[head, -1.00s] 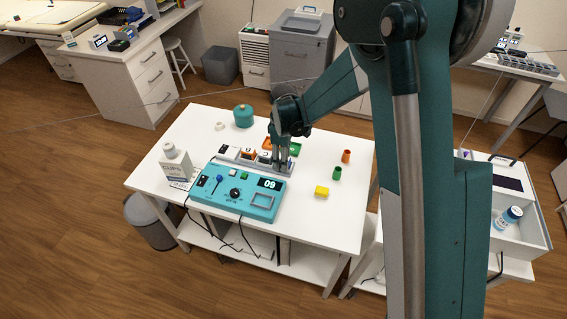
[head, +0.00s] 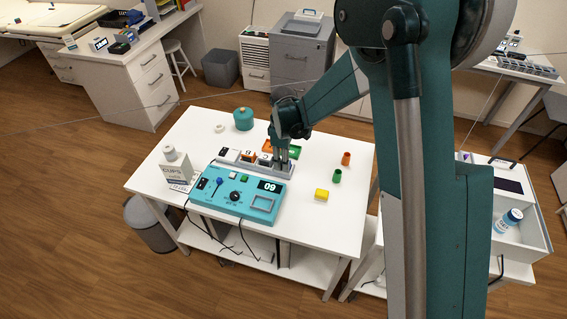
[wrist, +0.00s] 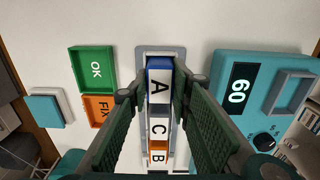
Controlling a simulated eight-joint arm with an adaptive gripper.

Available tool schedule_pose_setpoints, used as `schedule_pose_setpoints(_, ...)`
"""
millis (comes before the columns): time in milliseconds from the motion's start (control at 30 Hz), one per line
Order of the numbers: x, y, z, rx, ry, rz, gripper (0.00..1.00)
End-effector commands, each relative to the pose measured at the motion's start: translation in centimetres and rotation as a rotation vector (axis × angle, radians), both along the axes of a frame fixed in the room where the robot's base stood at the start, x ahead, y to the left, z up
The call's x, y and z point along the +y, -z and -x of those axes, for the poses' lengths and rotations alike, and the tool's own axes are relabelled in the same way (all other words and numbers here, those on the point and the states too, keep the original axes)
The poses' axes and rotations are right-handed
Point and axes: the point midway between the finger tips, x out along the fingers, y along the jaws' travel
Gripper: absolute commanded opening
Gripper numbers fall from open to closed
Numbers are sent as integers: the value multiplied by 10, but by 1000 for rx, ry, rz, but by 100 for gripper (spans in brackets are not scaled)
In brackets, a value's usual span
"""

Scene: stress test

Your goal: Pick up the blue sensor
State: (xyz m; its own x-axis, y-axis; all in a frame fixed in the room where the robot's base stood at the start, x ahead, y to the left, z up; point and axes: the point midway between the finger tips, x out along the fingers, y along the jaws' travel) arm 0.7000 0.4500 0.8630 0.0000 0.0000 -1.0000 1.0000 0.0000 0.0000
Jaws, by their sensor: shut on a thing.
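The blue sensor (wrist: 159,84) is a blue block with a white label marked A, at the top end of the row in the wrist view. It sits in a narrow grey rack (wrist: 178,53). My gripper (wrist: 160,92) has one finger on each side of it and is shut on it. In the head view my gripper (head: 281,164) points down at the right end of the rack (head: 228,157) and hides the sensor there. I cannot tell any gap under the sensor.
A teal console (head: 215,194) lies close in front. Green OK (wrist: 94,70) and orange FIX (wrist: 98,108) trays lie on the other side. A yellow block (head: 321,195) and two small cylinders stand to the right.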

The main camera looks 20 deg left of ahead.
Motion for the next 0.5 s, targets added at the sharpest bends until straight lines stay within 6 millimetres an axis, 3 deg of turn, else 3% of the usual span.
schedule_pose_setpoints(267, 0, -22, 0, 0, 0, 0, 8)
schedule_pose_setpoints(500, 0, -56, 0, 0, 0, 0, 8)
